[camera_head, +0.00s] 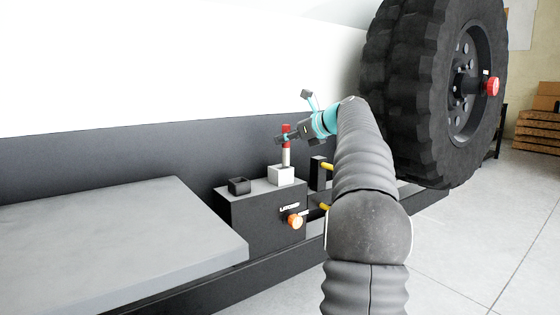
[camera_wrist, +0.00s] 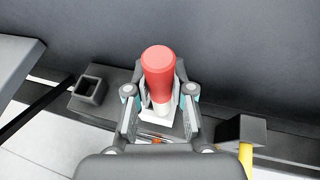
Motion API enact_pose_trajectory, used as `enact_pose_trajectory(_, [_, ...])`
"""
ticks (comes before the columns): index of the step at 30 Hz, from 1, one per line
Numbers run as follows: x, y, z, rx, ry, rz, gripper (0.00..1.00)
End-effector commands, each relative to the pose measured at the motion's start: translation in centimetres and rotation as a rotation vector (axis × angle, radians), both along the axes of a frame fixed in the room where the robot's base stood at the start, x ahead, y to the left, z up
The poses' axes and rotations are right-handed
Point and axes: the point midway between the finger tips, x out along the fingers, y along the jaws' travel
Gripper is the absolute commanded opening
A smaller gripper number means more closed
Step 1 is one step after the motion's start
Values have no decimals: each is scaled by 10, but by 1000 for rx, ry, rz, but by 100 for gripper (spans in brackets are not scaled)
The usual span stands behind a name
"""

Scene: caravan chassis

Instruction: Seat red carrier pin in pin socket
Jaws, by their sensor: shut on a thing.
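The red carrier pin has a red top (camera_head: 286,129) and a pale shaft (camera_head: 287,157). It stands upright at a white block (camera_head: 281,176) on a dark box. The shaft's lower end meets the block's top in the head view; how deep it sits I cannot tell. My gripper (camera_head: 286,139) is shut on the pin just below its red top. In the wrist view the red top (camera_wrist: 158,70) shows between the two fingers (camera_wrist: 160,98), with the white block (camera_wrist: 176,128) below. A black square open-topped socket (camera_head: 239,185) is left of the white block; it looks empty in the wrist view (camera_wrist: 90,87).
The dark box (camera_head: 262,222) carries an orange knob (camera_head: 294,221) on its front. A dark post with a yellow bar (camera_head: 327,167) stands right of the white block. A large tyre (camera_head: 405,95) is at the right. A grey slab (camera_head: 110,240) lies left. The dark wall is close behind.

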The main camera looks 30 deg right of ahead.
Motion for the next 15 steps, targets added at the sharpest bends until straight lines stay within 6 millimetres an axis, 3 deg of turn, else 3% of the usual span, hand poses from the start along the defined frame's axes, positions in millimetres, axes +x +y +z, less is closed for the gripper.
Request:
enact_pose_trajectory(8, [15,10,-13,0,-1,-1,0])
enact_pose_trajectory(15, [14,9,-45,1,0,0,0])
